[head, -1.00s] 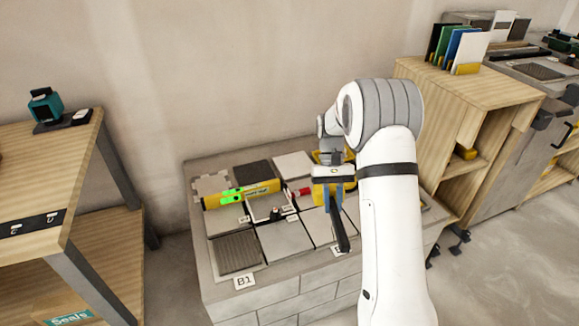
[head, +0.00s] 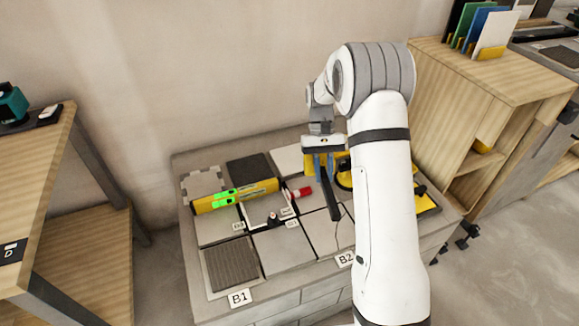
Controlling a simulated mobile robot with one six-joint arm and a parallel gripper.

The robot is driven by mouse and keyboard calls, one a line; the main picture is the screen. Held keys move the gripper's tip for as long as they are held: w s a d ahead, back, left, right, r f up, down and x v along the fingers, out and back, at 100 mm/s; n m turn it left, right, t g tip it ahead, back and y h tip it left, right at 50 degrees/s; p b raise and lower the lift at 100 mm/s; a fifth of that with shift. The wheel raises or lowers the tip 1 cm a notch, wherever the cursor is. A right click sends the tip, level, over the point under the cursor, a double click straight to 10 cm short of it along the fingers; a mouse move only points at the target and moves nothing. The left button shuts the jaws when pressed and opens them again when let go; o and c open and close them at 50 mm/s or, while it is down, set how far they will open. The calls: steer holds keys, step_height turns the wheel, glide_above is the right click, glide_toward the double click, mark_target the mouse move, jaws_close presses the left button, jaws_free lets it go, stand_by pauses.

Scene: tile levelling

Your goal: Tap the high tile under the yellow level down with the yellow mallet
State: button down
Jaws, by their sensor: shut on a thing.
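The yellow level (head: 262,187) lies across tiles on the left half of the grey block, with green lit patches on it. It covers part of the tiles under it, and I cannot tell from here which one stands high. My gripper (head: 323,175) is right of the level, over the block. It is shut on the mallet, whose black handle (head: 332,205) points down towards the front tiles. Yellow shows behind the fingers, but I cannot tell whether it is the mallet's head. My arm hides part of the block's right side.
A red-ended object (head: 302,192) and a small dark object (head: 273,220) lie among the tiles. Label cards B1 (head: 239,298) and B2 (head: 345,259) mark the block's front edge. A wooden table (head: 60,165) stands left, a wooden cabinet (head: 490,100) right.

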steer(key=shift+w, duration=0.1)
steer(key=n, duration=0.1)
steer(key=n+h, duration=0.1)
steer(key=f+n+h, duration=0.1)
steer(key=n, duration=0.1)
steer(key=shift+w+a+t+p, duration=0.2)
steer(key=shift+a+t+p, duration=0.1)
steer(key=shift+a+p, duration=0.1)
steer(key=w+a+f+n+t+h+p, duration=0.15)
steer(key=a+n+t, duration=0.25)
steer(key=n, duration=0.5)
steer(key=w+a+n+t+h, duration=0.3)
steer(key=a+n+t, duration=0.15)
steer(key=n, duration=0.35)
steer(key=f+b, duration=0.4)
steer(key=f, duration=0.1)
steer(key=shift+s+a+f, duration=0.1)
steer(key=shift+s+f, duration=0.1)
steer(key=shift+f, duration=0.1)
steer(key=shift+f+b, duration=0.85)
steer(key=shift+f, duration=0.6)
steer(key=shift+r, duration=0.1)
